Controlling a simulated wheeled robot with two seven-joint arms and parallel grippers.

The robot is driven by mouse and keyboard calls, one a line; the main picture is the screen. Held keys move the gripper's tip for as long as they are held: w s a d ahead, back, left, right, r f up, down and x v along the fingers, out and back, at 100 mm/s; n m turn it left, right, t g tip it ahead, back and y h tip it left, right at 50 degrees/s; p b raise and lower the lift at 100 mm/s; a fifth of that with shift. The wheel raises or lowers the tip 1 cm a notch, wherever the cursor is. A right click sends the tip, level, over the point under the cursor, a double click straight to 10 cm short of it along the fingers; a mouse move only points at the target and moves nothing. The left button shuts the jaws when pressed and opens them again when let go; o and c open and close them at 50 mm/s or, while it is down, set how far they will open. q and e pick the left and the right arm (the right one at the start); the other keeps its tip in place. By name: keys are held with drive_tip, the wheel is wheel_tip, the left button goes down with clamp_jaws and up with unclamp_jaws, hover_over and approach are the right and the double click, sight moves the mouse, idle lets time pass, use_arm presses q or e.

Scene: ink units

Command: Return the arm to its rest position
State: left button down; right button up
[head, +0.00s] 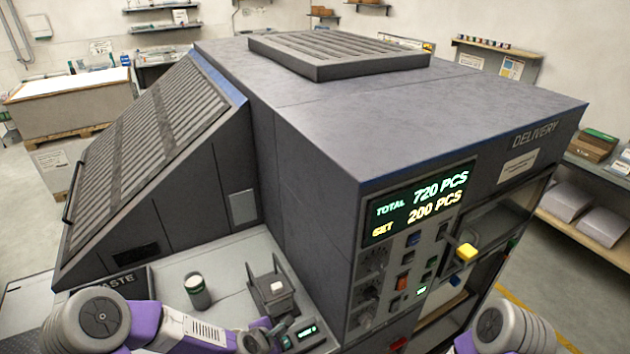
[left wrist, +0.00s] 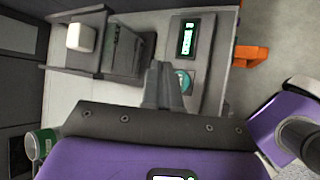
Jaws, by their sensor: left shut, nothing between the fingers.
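My left arm comes in low at the left of the head view. Its gripper (head: 268,336) is at the bottom edge, over the pale side counter (head: 225,262) of the big grey machine. In the left wrist view the gripper's fingers (left wrist: 166,85) are together with nothing between them. They point toward a teal round thing (left wrist: 186,78) beside a small device with a green display (left wrist: 188,38). I cannot tell whether they touch it. Part of my right arm shows at the bottom right of the head view; its gripper is out of the frame.
A green-and-white can (head: 197,291) and a dark stand with a white block (head: 276,287) are on the counter. A box marked waste (head: 122,283) is at the left. The machine's control panel (head: 400,265) and yellow-tipped handle (head: 466,252) stand close to my arms.

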use_arm(q)
drive_tip(key=s+d+f+m+g+h, duration=0.15)
drive_tip(key=s+f+m+g, duration=0.25)
drive_tip(key=s+f+m, duration=0.45)
drive_tip(key=s+d+f+m+g+y, duration=0.1)
drive_tip(key=s+d+f+m+g, duration=0.4)
drive_tip(key=s+m, duration=0.6)
wheel_tip(320, 180, down, 14)
drive_tip(key=a+t+b, duration=0.1)
drive_tip(key=a+b, duration=0.1)
drive_tip(key=b, duration=1)
drive_tip(key=shift+s+a+m, duration=0.2)
drive_tip(key=shift+s+m, duration=0.1)
drive_tip(key=shift+m, duration=0.15)
drive_tip(key=shift+r+h, duration=0.15)
drive_tip(key=shift+h, duration=0.1)
